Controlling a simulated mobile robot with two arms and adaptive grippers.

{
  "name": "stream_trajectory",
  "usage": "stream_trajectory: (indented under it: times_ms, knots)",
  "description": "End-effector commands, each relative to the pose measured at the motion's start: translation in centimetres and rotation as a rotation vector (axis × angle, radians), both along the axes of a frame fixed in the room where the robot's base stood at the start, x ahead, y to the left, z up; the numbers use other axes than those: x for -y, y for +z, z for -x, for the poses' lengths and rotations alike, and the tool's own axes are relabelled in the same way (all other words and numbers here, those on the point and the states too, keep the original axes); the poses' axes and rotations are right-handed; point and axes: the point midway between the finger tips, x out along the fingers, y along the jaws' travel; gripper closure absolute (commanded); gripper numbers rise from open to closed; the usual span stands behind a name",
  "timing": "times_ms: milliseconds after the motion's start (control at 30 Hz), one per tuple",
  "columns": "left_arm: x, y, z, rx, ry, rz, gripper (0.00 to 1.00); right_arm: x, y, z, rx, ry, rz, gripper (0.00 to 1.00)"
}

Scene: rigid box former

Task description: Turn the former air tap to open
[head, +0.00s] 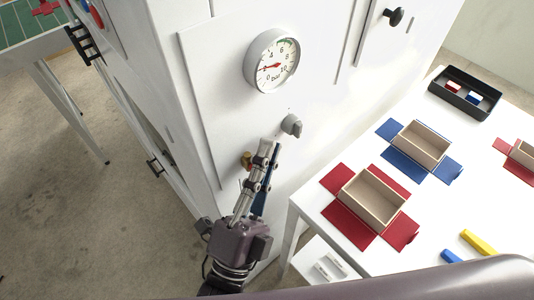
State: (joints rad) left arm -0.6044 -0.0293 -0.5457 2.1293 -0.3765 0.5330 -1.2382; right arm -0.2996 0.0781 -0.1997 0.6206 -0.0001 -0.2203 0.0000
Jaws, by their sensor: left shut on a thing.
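The air tap shows as a brass fitting (246,160) on the white front of the former. A blue lever (259,202) shows beside and partly behind the fingers of my left gripper (267,146), pointing down along them. My left gripper is shut on the tap's lever; the fingers hide much of it and the exact contact. A round pressure gauge (272,62) is above, its red needle pointing left, near the 2. My right gripper is out of view.
A grey knob (291,125) sits close to my left fingertips, and a black knob (394,16) is higher up. At right, a white table (460,205) holds box trays on red and blue blanks (340,220). A black bin (465,108) stands at its far end.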

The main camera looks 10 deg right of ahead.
Motion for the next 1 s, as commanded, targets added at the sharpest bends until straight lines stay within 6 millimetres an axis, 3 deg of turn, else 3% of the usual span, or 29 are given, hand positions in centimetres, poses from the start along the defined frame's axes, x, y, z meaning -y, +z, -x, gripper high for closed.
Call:
stream_trajectory:
  times_ms: [67, 100, 233, 667, 1000]
  knots:
    - [0.0, -0.1, 0.0, -0.002, 0.000, -0.001, 1.00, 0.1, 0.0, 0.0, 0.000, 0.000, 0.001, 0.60]
    - [0.0, -0.1, 0.0, -0.002, 0.000, -0.001, 0.90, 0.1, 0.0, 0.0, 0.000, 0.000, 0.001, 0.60]
    - [0.0, -0.1, 0.0, -0.002, 0.000, -0.001, 0.75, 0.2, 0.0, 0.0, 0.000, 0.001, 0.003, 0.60]
    - [-0.4, -0.8, 0.9, -0.004, 0.000, -0.002, 0.75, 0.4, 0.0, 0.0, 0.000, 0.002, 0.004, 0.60]
    - [-3.1, -4.6, 6.1, -0.007, -0.001, -0.004, 0.75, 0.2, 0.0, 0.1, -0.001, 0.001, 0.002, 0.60]
